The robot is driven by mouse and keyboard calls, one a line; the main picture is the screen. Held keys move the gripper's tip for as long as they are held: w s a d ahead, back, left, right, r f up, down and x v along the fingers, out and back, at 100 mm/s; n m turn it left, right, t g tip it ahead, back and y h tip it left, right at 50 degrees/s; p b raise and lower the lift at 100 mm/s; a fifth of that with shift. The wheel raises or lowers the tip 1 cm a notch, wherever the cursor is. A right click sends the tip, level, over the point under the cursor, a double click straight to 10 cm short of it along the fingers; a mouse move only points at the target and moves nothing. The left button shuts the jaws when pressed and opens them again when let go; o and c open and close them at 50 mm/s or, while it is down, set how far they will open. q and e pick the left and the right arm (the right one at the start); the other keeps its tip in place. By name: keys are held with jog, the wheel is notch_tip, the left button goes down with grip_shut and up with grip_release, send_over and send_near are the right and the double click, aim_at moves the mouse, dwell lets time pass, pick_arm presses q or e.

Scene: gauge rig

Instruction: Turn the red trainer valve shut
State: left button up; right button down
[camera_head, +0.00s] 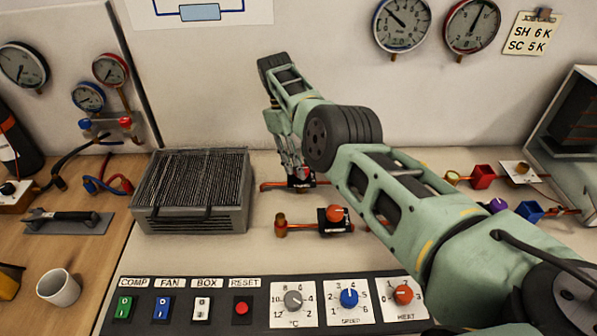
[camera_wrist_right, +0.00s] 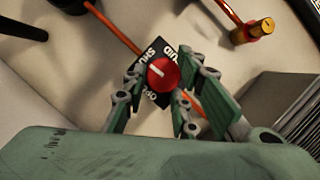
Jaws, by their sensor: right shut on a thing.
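The red trainer valve's knob (camera_wrist_right: 163,74), with a white pointer line, sits on a black plate with white lettering, only partly readable, in the right wrist view. In the head view its black base (camera_head: 301,183) shows on an orange pipe, and my gripper hides the knob. My right gripper (camera_head: 294,168) comes down on the valve from above. In the right wrist view its two green fingers (camera_wrist_right: 168,85) are on either side of the knob, shut on it. My left gripper is not in view.
A second valve with an orange-red knob (camera_head: 334,213) and a brass fitting (camera_head: 281,222) stand just in front. A grey finned block (camera_head: 193,190) is on the left. A control panel (camera_head: 260,283) runs along the front. Gauges (camera_head: 402,24) hang on the back wall.

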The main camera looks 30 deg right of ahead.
jog(key=shift+d+r+m+y+b, duration=0.1)
jog(key=shift+d+m+y+b, duration=0.25)
jog(key=shift+m+b, duration=0.5)
jog(key=shift+m, duration=0.25)
jog(key=c, duration=1.6)
grip_release()
jog(key=shift+s+d, duration=0.1)
jog(key=shift+d, duration=0.05)
jog(key=shift+a, duration=0.2)
